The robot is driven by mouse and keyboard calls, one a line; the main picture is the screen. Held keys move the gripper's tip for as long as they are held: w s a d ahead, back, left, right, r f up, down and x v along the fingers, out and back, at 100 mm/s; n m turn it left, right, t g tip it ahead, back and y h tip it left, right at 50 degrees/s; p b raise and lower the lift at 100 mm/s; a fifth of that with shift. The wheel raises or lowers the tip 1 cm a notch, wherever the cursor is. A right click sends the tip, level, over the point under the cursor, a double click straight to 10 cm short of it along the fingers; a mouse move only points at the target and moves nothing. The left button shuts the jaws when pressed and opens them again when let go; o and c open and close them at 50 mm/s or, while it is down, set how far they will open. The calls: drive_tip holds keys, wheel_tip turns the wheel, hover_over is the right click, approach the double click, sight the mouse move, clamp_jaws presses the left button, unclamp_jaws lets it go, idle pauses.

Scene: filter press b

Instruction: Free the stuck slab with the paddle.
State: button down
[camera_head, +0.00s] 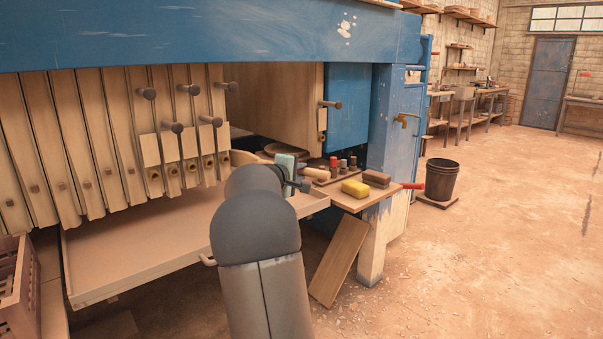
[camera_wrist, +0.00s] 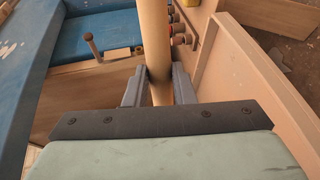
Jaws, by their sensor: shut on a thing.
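My gripper (camera_head: 302,178) is at the right end of the row of plates, by a small wooden shelf. In the wrist view my gripper (camera_wrist: 158,88) is shut on a round wooden shaft, which looks like the handle of the paddle (camera_wrist: 154,38). In the head view a short pale length of the paddle handle (camera_head: 313,173) shows right of the jaws. My own arm hides part of that area. Tall pale plates (camera_head: 95,145) hang in a row under the blue beam. Pale rectangular pieces (camera_head: 170,148) cross several of them; I cannot tell which is the stuck slab.
A wide wooden tray (camera_head: 150,250) lies below the plates. The shelf (camera_head: 345,201) holds a yellow sponge (camera_head: 355,188), a brown block (camera_head: 376,178) and small knobbed items. A board (camera_head: 339,262) leans below it. A bucket (camera_head: 441,180) and open floor are at right; a crate (camera_head: 14,290) is at left.

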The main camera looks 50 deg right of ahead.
drive_tip(key=shift+w+d, duration=0.1)
drive_tip(key=shift+w, duration=0.6)
idle(0.3)
drive_tip(key=shift+s+d+r+b, duration=0.2)
drive_tip(key=shift+s+d+b, duration=0.1)
drive_tip(key=shift+s+d, duration=0.55)
drive_tip(key=shift+s+d+r+b, duration=0.15)
drive_tip(key=shift+s+d+b, duration=0.35)
drive_tip(key=shift+s, duration=0.55)
drive_tip(key=shift+s+d+r+b, duration=0.15)
drive_tip(key=shift+s+d+r, duration=0.05)
drive_tip(key=shift+s+d, duration=0.7)
drive_tip(key=shift+s+a, duration=0.1)
drive_tip(key=s+a+r, duration=0.1)
drive_tip(key=s+r, duration=0.2)
drive_tip(key=s, duration=1.6)
drive_tip(key=s+a+r+b, duration=0.1)
drive_tip(key=s+a+r, duration=0.1)
drive_tip(key=s, duration=1.7)
drive_tip(key=shift+r, duration=0.45)
drive_tip(key=shift+w, duration=0.25)
